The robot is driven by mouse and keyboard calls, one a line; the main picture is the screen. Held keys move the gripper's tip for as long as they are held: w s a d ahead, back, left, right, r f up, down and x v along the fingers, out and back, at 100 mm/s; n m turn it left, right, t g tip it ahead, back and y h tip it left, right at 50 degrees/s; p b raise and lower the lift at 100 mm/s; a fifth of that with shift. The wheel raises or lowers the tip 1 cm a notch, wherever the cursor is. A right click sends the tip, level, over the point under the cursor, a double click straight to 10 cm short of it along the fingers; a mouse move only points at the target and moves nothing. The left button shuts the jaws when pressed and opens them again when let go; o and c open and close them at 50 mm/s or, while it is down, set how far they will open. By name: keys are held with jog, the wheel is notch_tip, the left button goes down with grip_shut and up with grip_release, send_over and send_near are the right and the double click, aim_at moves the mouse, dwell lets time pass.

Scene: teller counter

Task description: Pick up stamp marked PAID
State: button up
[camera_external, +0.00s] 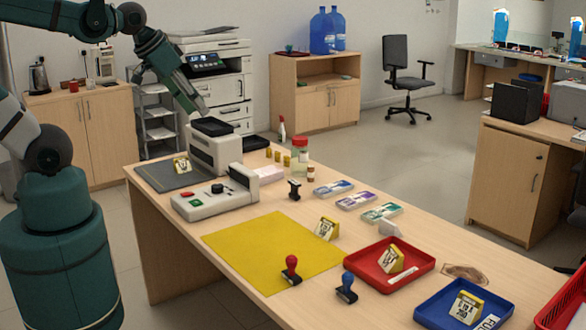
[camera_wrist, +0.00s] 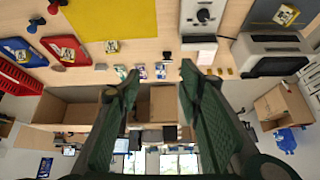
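Three stamps stand on the counter. One has a red handle (camera_external: 291,270) and stands by the front corner of the yellow mat (camera_external: 270,252). One has a blue handle (camera_external: 346,288), to its right. A small black one (camera_external: 294,190) stands beyond the mat. I cannot read PAID on any of them. In the wrist view, the red-handled stamp (camera_wrist: 54,7) and blue-handled stamp (camera_wrist: 36,24) are at the upper left. My gripper (camera_wrist: 158,72) is open and empty, fingers wide apart. In the external view my arm reaches down at the upper left, near the banknote machine, away from the stamps.
A red tray (camera_external: 428,262) and a blue tray (camera_external: 424,312) hold yellow signs. A white banknote machine (camera_external: 215,150) and a flat grey device (camera_external: 215,203) stand at the counter's left. The mat's middle is clear.

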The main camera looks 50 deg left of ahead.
jog(key=w+d+f+m+g+b, duration=0.1)
jog(key=w+d+f+m, duration=0.1)
jog(key=d, duration=0.2)
jog(key=w+d+f+m+g, duration=0.1)
jog(key=w+d+f+m, duration=0.1)
jog(key=w+d+m, duration=0.15)
jog(key=m+g+b, duration=0.4)
jog(key=m+g, duration=0.1)
jog(key=m, duration=0.7)
send_near(291, 256)
jog(key=f, duration=0.5)
jog(key=shift+a+f, duration=0.2)
jog(key=shift+s+d+f, duration=0.1)
jog(key=shift+d+f, duration=0.25)
jog(key=shift+f, duration=0.05)
jog(key=shift+f, duration=1.3)
jog(key=shift+b, duration=0.3)
